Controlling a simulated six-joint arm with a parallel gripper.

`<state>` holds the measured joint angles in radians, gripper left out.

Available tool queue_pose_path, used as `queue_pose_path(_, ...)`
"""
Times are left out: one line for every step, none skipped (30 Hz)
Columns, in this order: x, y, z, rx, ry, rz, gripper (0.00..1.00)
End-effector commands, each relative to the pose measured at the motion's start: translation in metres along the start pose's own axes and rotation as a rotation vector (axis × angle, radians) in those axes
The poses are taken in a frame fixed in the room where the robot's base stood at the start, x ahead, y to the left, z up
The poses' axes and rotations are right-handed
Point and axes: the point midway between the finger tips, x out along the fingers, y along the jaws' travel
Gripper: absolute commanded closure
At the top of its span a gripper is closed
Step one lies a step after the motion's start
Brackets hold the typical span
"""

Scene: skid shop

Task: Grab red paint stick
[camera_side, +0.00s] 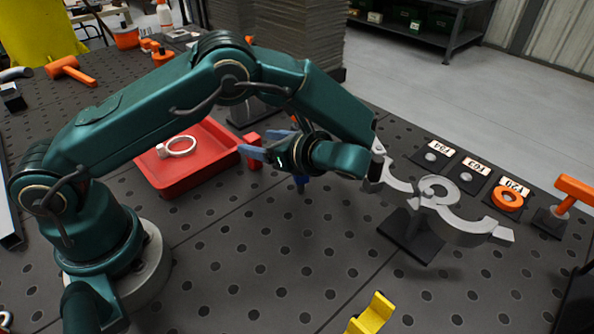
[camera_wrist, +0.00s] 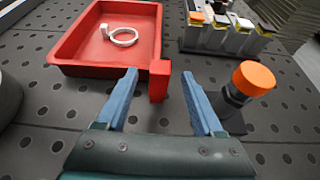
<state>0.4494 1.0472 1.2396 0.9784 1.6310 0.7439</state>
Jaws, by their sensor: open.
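The red paint stick (camera_wrist: 159,82) is a small red upright block in the wrist view, standing beside the near right corner of a red tray. My gripper (camera_wrist: 160,73) is open, with one blue finger on each side of the stick in that view. A gap shows on both sides, and I cannot tell whether the stick is fully between the fingers in depth.
The red tray (camera_wrist: 67,61) holds a white ring clamp (camera_wrist: 123,37). A dark cylinder with an orange cap (camera_wrist: 254,78) stands close to the right finger. A grey metal fixture (camera_side: 440,205) stands right of my arm.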

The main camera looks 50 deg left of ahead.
Motion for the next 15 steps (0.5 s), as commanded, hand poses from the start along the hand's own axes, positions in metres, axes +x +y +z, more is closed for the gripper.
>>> queue_pose_path(0.008, 0.001, 0.001, 0.002, -0.001, 0.004, 0.31)
queue_pose_path(0.012, 0.001, 0.001, 0.002, -0.001, 0.005, 0.31)
queue_pose_path(0.017, 0.001, 0.001, 0.002, 0.000, 0.004, 0.31)
queue_pose_path(0.021, 0.001, 0.001, 0.000, 0.000, 0.005, 0.31)
queue_pose_path(0.024, 0.001, 0.001, 0.000, 0.000, 0.004, 0.31)
queue_pose_path(0.028, 0.001, 0.001, 0.000, 0.000, 0.004, 0.31)
queue_pose_path(0.030, 0.001, 0.001, 0.000, 0.000, 0.003, 0.31)
queue_pose_path(0.032, 0.001, 0.000, 0.001, 0.000, 0.002, 0.31)
queue_pose_path(0.034, 0.001, 0.000, 0.001, 0.001, 0.002, 0.31)
queue_pose_path(0.035, 0.001, 0.000, 0.000, 0.001, 0.002, 0.31)
queue_pose_path(0.036, 0.001, 0.000, 0.000, 0.002, 0.002, 0.31)
queue_pose_path(0.036, 0.001, 0.000, -0.001, 0.002, 0.002, 0.31)
queue_pose_path(0.037, 0.001, 0.000, -0.001, 0.002, 0.002, 0.31)
queue_pose_path(0.036, 0.001, 0.000, -0.001, 0.002, 0.001, 0.31)
queue_pose_path(0.036, 0.001, 0.000, -0.001, 0.002, 0.001, 0.31)
